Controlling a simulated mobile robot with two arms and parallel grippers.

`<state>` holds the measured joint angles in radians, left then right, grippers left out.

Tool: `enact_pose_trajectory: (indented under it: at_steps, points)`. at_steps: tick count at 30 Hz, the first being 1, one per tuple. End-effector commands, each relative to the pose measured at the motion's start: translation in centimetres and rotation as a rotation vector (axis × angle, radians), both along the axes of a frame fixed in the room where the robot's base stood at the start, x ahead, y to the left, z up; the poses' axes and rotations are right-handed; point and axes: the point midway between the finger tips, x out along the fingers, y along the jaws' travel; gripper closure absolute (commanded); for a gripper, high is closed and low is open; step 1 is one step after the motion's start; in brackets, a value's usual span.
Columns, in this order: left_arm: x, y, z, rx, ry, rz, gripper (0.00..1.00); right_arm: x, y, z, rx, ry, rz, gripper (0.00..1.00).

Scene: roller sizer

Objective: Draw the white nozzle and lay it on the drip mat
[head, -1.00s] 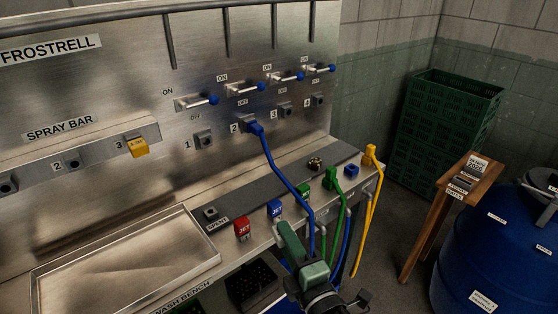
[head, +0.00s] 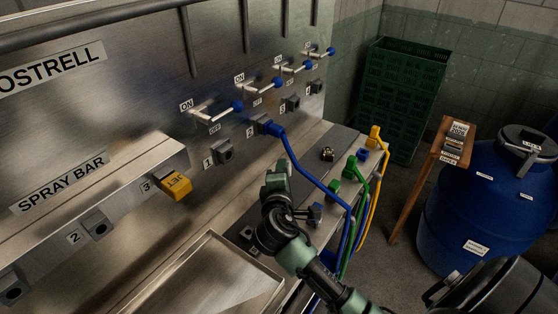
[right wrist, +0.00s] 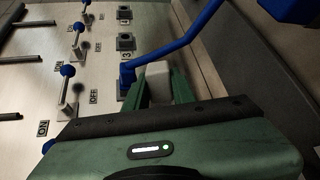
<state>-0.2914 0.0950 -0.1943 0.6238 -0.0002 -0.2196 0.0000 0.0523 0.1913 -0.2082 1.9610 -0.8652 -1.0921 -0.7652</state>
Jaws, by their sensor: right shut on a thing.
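My right gripper (head: 277,172) is over the front bench, just below the blue hose's plug, its fingers pointing toward the back panel. In the right wrist view its green fingers (right wrist: 160,88) are shut on a pale block, which I take for the white nozzle (right wrist: 156,78). The nozzle cannot be made out in the head view. A dark grey strip that may be the drip mat (head: 340,138) runs along the bench; my gripper and arm hide part of it. My left gripper is not in view.
A yellow JET nozzle (head: 176,187) sits in spray bar socket 3. A blue hose (head: 310,176) runs from panel socket 2 across the bench, close to my gripper. Green (head: 350,168) and yellow (head: 375,137) hose ends stand farther right. A steel tray (head: 215,285) lies in front.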

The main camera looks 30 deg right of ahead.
Motion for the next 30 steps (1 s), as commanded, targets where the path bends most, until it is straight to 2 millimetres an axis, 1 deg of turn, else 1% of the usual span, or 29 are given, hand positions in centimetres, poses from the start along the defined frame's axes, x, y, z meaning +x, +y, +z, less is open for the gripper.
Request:
enact_pose_trajectory:
  at_steps: [1, 3, 6, 11, 15, 19, 23, 30]
  points:
    - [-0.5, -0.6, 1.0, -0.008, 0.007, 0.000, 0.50, 1.1, -1.3, 0.3, 0.008, 0.041, -0.076, 1.00]
    - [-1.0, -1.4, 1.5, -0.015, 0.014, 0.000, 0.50, 2.0, -2.6, -0.3, 0.012, 0.099, -0.164, 1.00]
    - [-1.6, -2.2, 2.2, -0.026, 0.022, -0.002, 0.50, 3.0, -3.5, -1.2, 0.021, 0.171, -0.261, 1.00]
    - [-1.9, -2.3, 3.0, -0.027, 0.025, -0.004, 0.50, 3.8, -3.4, -2.3, 0.040, 0.254, -0.355, 1.00]
    - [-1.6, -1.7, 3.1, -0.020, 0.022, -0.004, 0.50, 4.1, -2.9, -2.8, 0.047, 0.287, -0.387, 1.00]
    - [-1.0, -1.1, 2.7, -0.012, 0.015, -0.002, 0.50, 4.1, -2.9, -3.4, 0.049, 0.293, -0.393, 1.00]
    - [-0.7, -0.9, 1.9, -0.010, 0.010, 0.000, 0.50, 4.1, -2.9, -4.3, 0.048, 0.292, -0.392, 1.00]
    - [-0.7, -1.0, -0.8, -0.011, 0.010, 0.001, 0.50, 4.1, -2.9, -6.7, 0.048, 0.291, -0.391, 1.00]
